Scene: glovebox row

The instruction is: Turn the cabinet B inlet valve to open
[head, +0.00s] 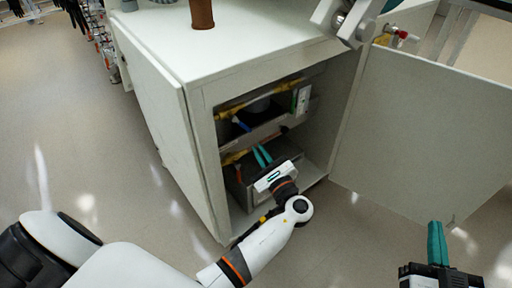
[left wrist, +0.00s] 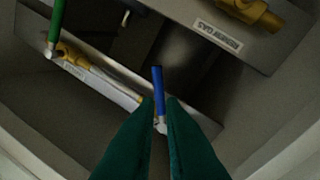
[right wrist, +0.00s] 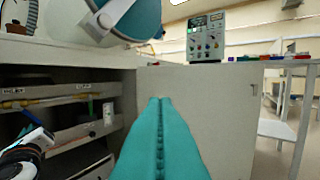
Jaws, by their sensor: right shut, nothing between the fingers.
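Inside the open cabinet (head: 205,158), a blue valve lever (left wrist: 158,90) shows in the left wrist view, and it also shows in the head view (head: 240,124). A green lever (left wrist: 56,25) is at the upper left of the left wrist view. I cannot read which one is the cabinet B inlet valve. My left gripper (head: 262,155) reaches into the cabinet with its teal fingers slightly apart. In the left wrist view the blue lever lines up with the gap between the fingertips; contact is not clear. My right gripper (head: 436,230) is shut and empty, outside, by the right door.
The right door (head: 420,130) stands wide open and the left door (head: 165,140) is swung out too. Yellow pipe fittings (left wrist: 250,12) and a printed label (left wrist: 217,33) sit on panels inside. A brown cylinder (head: 201,14) stands on the cabinet top. Floor in front is clear.

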